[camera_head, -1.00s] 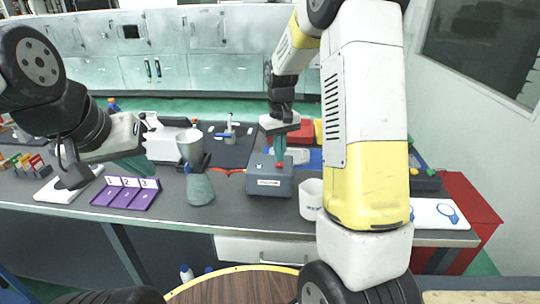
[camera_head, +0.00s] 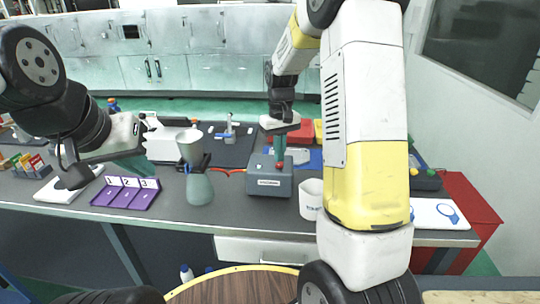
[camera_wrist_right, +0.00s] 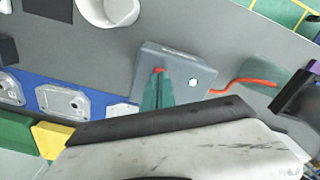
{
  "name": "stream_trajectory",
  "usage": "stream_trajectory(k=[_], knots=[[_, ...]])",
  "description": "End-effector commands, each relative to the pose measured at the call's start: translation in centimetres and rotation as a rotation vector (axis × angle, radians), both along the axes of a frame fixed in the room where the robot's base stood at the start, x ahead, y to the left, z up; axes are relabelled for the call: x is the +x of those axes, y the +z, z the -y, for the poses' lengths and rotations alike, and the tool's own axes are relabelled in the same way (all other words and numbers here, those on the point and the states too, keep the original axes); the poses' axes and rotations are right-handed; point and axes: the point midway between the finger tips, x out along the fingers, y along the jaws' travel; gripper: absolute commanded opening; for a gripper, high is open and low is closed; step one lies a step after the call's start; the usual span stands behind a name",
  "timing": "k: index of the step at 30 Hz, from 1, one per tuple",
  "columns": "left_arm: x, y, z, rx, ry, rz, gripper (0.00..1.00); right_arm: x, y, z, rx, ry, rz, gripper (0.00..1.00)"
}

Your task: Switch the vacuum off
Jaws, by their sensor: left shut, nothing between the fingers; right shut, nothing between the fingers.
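The vacuum box (camera_head: 268,186) is a grey block with a label on its front, on the bench right of the middle. It also shows in the wrist view (camera_wrist_right: 180,60), with a small pale round spot on its top. My right gripper (camera_head: 280,160) points down at the box top, shut and empty. In the wrist view its teal fingertips (camera_wrist_right: 159,76) are at a small red switch (camera_wrist_right: 159,70) and partly hide it. I cannot tell whether they press it. My left gripper (camera_head: 138,168) is shut and empty over the bench at the left, away from the box.
A flask (camera_head: 200,189) with a funnel (camera_head: 189,147) stands left of the box. A white cup (camera_head: 311,199) stands close on its right. A purple numbered tray (camera_head: 125,194) lies at the left. A red hose (camera_wrist_right: 243,85) runs beside the box.

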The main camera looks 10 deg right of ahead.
Motion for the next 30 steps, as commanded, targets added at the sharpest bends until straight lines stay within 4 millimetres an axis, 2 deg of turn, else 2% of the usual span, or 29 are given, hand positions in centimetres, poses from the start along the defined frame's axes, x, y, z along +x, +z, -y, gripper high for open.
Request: stream_trajectory(k=[30], knots=[[0.0, 0.0, 0.0, 0.0, 0.0, 0.0, 0.0, 0.0, -0.82, 0.01, 0.0, 0.0, -0.001, 0.0]])
